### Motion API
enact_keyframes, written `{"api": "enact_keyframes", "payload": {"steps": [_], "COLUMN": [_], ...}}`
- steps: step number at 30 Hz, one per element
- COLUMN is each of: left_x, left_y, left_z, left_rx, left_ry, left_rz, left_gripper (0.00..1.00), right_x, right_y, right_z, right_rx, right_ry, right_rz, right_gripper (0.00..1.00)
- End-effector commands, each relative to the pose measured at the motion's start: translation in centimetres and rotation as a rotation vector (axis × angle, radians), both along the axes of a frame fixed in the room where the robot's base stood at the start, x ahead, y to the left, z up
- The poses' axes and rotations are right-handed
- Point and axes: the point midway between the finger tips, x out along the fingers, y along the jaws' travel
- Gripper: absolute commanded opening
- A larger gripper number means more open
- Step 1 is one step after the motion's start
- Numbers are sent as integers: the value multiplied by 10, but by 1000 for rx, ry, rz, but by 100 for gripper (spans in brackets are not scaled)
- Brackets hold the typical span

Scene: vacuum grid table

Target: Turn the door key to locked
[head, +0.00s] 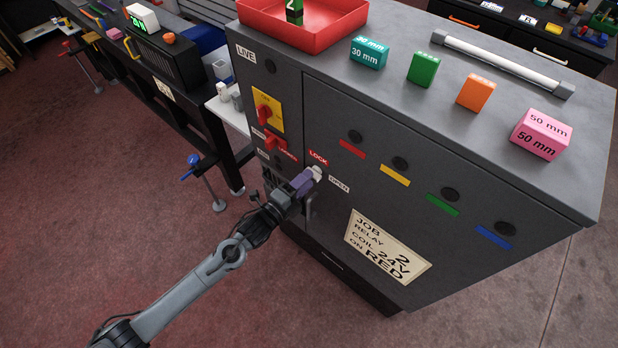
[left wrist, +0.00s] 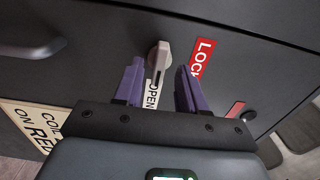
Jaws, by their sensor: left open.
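The door key (head: 317,173) is a small pale handle on the front of the dark grey cabinet door. A red LOCK label (head: 318,158) is above it and a white OPEN label (head: 339,184) is to its lower right. My left gripper (head: 308,180), with purple fingers, is at the key. In the left wrist view the key (left wrist: 159,55) shows between the tips of my open left gripper (left wrist: 160,66), with a gap on each side. Its narrow end points toward the OPEN label (left wrist: 152,95). The red LOCK label (left wrist: 202,57) is right of the fingers. My right gripper is not visible.
A yellow plate with a red switch (head: 266,110) is to the left. The cabinet top (head: 400,88) carries a red tray (head: 300,38), several coloured blocks and a white tube. Open floor lies in front.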

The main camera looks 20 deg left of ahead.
Motion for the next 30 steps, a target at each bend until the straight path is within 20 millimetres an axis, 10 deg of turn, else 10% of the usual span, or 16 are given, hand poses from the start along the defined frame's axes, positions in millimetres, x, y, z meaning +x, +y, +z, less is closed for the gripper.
{"api": "enact_keyframes", "payload": {"steps": [17,24,30], "left_x": [20,20,20], "left_y": [-7,-7,-7], "left_z": [0,0,0], "left_rx": [0,0,-8], "left_ry": [1,1,4], "left_rz": [1,1,1], "left_gripper": [40,5,3], "right_x": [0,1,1], "right_y": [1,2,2], "right_z": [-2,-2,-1], "right_rx": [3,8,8], "right_ry": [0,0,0], "right_rz": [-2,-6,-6], "right_gripper": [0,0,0]}}
